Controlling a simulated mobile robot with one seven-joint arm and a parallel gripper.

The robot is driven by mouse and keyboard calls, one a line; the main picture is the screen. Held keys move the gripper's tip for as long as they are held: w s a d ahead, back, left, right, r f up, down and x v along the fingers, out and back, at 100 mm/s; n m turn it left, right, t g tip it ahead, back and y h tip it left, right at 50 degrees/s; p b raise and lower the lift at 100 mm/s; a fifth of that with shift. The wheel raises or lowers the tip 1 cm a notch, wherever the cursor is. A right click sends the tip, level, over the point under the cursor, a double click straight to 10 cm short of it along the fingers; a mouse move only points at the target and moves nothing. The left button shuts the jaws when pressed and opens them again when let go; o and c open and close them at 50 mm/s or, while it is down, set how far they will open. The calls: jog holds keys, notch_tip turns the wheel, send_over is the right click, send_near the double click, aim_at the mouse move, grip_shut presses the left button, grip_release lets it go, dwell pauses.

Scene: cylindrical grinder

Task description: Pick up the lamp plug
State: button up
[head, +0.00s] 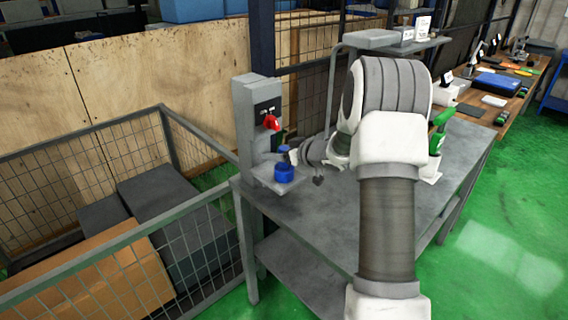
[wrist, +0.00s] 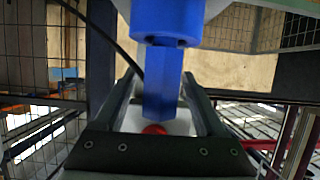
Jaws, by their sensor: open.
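A blue plug-like body (wrist: 162,85) with flat sides lies between the two fingers of my gripper (wrist: 160,105) in the wrist view. It meets a wider blue round collar (wrist: 167,20) at the top of that view. In the head view, a small blue piece (head: 284,149) shows just above a blue round socket (head: 284,173) on the grey machine's ledge. My gripper (head: 294,157) is beside the small blue piece, at its right. The jaws are open, with a finger on each side of the blue body. Contact with the fingers cannot be told.
The grey machine (head: 258,120) with a red knob (head: 271,122) stands on the metal table (head: 340,220). A green-handled item (head: 437,135) stands at the right, behind my arm. A wire-mesh pen (head: 205,220) with boxes is at left. A black cable (wrist: 105,35) passes near the blue body.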

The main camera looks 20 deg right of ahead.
grip_shut()
dwell(0.3)
jog(key=shift+r, duration=0.15)
